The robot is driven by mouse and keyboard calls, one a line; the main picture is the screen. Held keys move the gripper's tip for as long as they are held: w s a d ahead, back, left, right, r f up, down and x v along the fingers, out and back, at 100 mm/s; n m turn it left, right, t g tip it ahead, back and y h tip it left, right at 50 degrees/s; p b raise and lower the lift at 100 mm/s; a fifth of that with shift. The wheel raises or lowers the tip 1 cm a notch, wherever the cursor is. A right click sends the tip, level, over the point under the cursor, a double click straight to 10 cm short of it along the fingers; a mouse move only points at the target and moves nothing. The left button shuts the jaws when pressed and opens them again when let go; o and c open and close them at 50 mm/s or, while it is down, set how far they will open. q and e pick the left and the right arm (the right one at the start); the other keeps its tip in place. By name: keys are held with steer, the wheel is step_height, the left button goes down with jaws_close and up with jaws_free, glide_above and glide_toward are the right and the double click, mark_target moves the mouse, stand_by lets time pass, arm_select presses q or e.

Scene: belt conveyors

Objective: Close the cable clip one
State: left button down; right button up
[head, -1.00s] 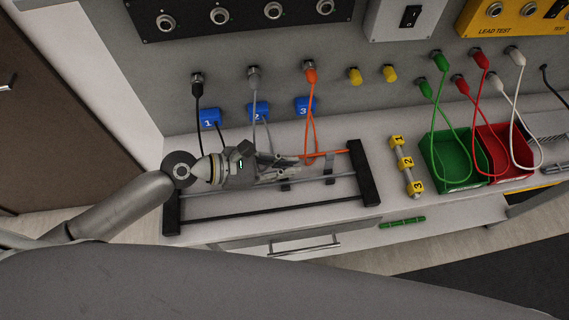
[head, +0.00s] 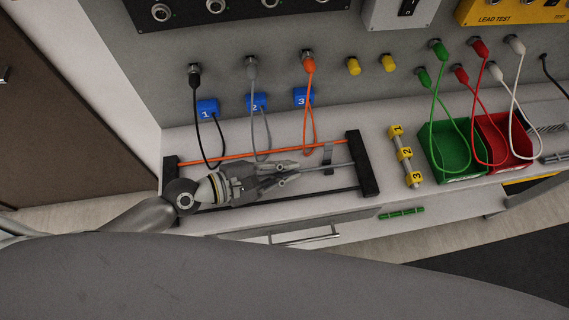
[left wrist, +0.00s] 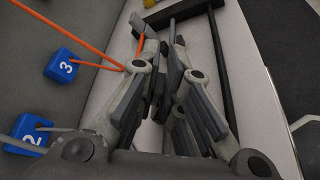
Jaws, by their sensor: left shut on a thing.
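A grey cable clip (head: 328,152) shows on the rack's right half, spanning the orange and grey lines. It also shows beyond the fingers in the left wrist view (left wrist: 138,22). My left gripper (head: 296,171) lies low over the rack, pointing right along the grey line (head: 325,167). Its fingers are drawn together around the spot of the other grey clip, which they hide. In the left wrist view my left gripper (left wrist: 168,80) is shut on it as far as I can tell. Whether that clip is open or closed is hidden. My right gripper is out of view.
The rack has black end blocks (head: 363,165) and a front black rod (head: 325,194). Blue blocks numbered 1 (head: 207,109), 2 (head: 257,103) and 3 (head: 301,97) stand behind. Yellow numbered tags (head: 406,153), a green bin (head: 437,176) and a red bin (head: 520,160) are to the right.

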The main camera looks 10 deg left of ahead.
arm_select(q)
steer(key=shift+s+f+m+t+b, duration=0.15)
steer(key=shift+m+t+b, duration=0.15)
steer(key=shift+m+b, duration=0.2)
steer(key=c, duration=1.8)
jaws_free()
steer(key=shift+o, duration=1)
steer(key=shift+s, duration=0.1)
steer(key=shift+f, duration=0.1)
steer(key=shift+v, duration=6)
